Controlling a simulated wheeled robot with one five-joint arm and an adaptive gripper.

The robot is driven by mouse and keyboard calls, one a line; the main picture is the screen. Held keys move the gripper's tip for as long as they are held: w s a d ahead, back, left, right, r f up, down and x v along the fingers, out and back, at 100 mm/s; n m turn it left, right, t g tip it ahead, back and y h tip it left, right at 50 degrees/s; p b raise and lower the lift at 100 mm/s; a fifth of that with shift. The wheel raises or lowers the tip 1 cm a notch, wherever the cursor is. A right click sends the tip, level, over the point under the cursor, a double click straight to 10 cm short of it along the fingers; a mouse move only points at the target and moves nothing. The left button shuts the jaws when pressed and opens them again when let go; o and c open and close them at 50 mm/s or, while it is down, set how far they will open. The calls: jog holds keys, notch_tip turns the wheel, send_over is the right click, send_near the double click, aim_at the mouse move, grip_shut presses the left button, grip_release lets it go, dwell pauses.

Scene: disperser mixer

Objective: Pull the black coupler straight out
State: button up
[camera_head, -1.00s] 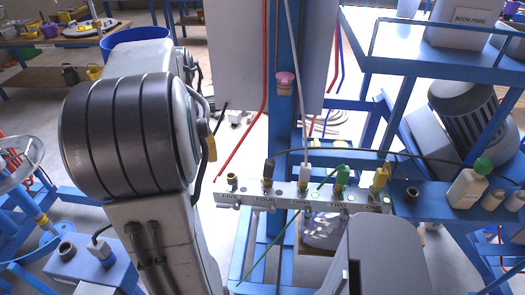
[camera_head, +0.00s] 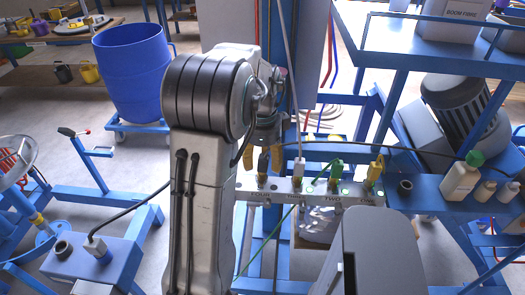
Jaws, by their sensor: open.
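The black coupler (camera_head: 264,164) sits upright in the socket marked FOUR on the pale manifold rail (camera_head: 318,189). My gripper (camera_head: 262,158) is at the coupler with its yellow-orange fingers apart, one on either side of it. I cannot tell whether the fingers touch it. My arm hides the left end of the rail, with the socket marked FIVE. The white coupler (camera_head: 300,164), green coupler (camera_head: 336,173) and yellow coupler (camera_head: 375,171) stand in the other sockets to the right.
A black cable runs over the couplers to the right. A shelf with a white bottle (camera_head: 461,180) and smaller bottles is at the right. A blue barrel (camera_head: 132,72) stands back left. A blue box (camera_head: 95,255) with a black cable is at the lower left.

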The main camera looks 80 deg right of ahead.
aim_at(263, 168)
jog(key=shift+f, duration=1.6)
grip_shut()
jog(key=shift+r, duration=0.2)
jog(key=shift+r+p, duration=2.45)
jog(key=shift+r, duration=0.4)
jog(key=shift+r, duration=0.2)
jog(key=shift+r+p, duration=0.75)
jog(key=shift+r, duration=1.05)
